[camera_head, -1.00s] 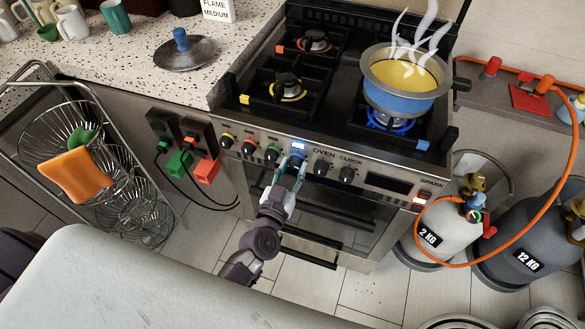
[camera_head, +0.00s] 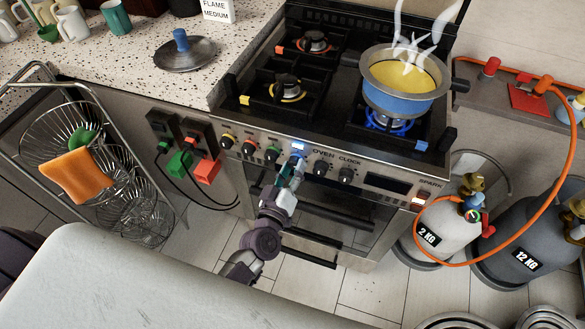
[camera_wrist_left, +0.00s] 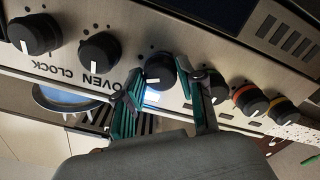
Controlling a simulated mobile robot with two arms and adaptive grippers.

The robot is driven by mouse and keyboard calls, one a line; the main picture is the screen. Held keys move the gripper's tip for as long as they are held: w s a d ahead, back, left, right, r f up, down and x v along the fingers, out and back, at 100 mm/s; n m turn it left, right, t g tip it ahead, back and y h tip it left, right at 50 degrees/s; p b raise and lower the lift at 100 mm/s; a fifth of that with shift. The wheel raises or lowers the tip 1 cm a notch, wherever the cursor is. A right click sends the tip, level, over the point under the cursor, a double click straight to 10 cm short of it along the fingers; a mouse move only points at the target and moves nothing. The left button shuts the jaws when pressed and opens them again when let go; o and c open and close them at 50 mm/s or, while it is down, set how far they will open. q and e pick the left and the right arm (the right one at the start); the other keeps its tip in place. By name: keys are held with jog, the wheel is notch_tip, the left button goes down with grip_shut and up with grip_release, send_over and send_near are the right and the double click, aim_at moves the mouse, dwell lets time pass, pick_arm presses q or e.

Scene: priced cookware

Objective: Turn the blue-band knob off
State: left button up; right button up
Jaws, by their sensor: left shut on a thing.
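The blue-band knob (camera_wrist_left: 160,71) is a black knob with a white mark on the stove's front panel. Its blue band is largely hidden, and a bluish-white glow shows beside it. My left gripper (camera_head: 292,165) reaches up to it from below. In the left wrist view its green fingers (camera_wrist_left: 166,88) lie on either side of the knob, shut on it. On the front right burner, a lit blue flame (camera_head: 387,121) burns under a steaming pot (camera_head: 403,104) with yellow contents. My right gripper is not in view.
Other knobs stand close by: red-band (camera_wrist_left: 249,97) and yellow-band (camera_wrist_left: 282,109) on one side, plain black oven (camera_wrist_left: 99,52) and clock (camera_wrist_left: 35,34) knobs on the other. Gas cylinders (camera_head: 447,232) and an orange hose (camera_head: 533,236) stand right of the stove. A wire-basket rack (camera_head: 62,120) stands left.

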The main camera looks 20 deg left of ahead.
pick_arm(q)
jog(key=n, duration=0.6)
jog(key=shift+b, duration=0.3)
jog(key=n+b, duration=0.1)
jog(key=n, duration=0.6)
dwell(0.3)
jog(key=o, duration=1.1)
jog(key=shift+o, duration=0.2)
jog(key=shift+s, duration=0.15)
jog(key=s, duration=1.1)
jog(key=shift+s+a, duration=0.2)
jog(key=shift+s, duration=0.2)
